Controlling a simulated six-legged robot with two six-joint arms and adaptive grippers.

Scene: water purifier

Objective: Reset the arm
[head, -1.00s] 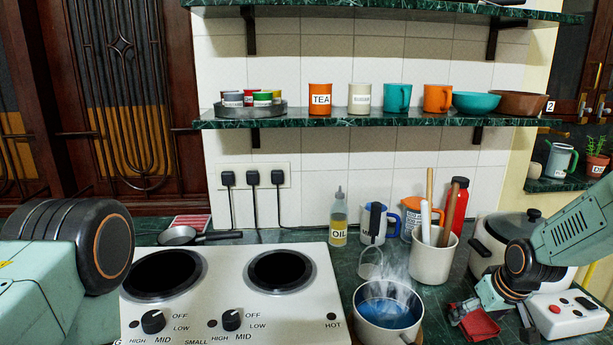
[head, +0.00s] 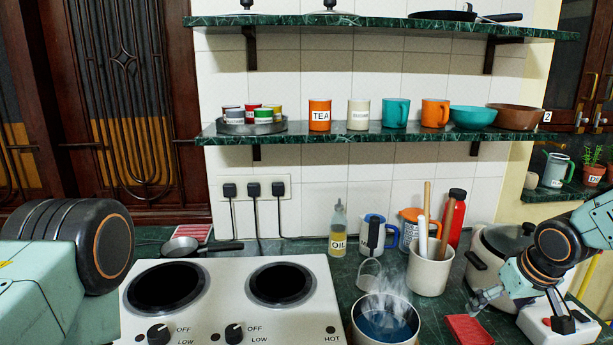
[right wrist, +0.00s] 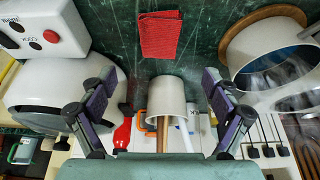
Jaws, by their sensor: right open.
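My right gripper (head: 523,308) is open and empty above the right end of the counter; its two spread fingers also show in the right wrist view (right wrist: 158,105). A red folded cloth (head: 468,330) lies on the counter to the left of it and shows in the right wrist view (right wrist: 160,35), apart from the fingers. The right arm bends in from the right edge, in front of a white cooker (head: 490,250). A part of my left arm shows at the left edge; its gripper is out of view.
A steaming pot of blue liquid (head: 386,324) stands left of the cloth. A holder with utensils (head: 430,272) stands behind. A white box with a red button (head: 535,322) is under the right gripper. A two-plate stove (head: 230,300) fills the left.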

